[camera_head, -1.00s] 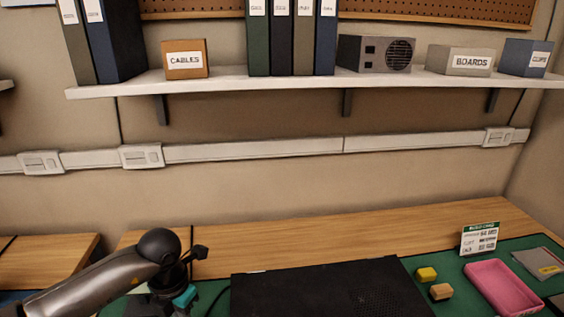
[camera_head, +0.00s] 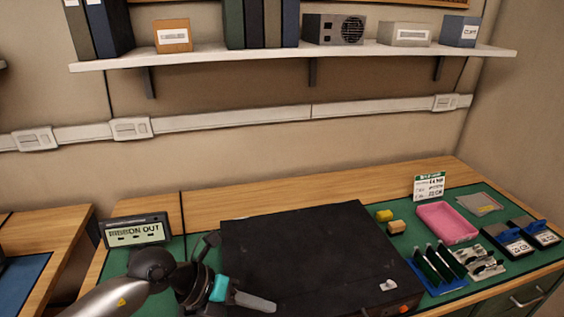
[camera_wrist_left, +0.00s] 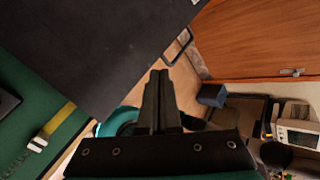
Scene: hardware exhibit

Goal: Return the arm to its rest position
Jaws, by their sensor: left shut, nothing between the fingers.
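My left arm comes in from the lower left in the head view. My left gripper (camera_head: 258,303) is shut and empty, with its fingers pointing right, at the front of the black flat case (camera_head: 300,240). In the left wrist view its two fingers (camera_wrist_left: 158,85) are together with nothing between them. The black case (camera_wrist_left: 95,40) also fills the upper left there. I cannot tell how far the fingers are from the case. My right gripper is in neither view.
A display sign (camera_head: 136,231) stands on the bench left of the case. Right of the case are yellow blocks (camera_head: 384,215), a pink tray (camera_head: 447,223), a rack of dark cards (camera_head: 438,265) and a price card (camera_head: 429,186). A shelf (camera_head: 290,55) runs along the wall.

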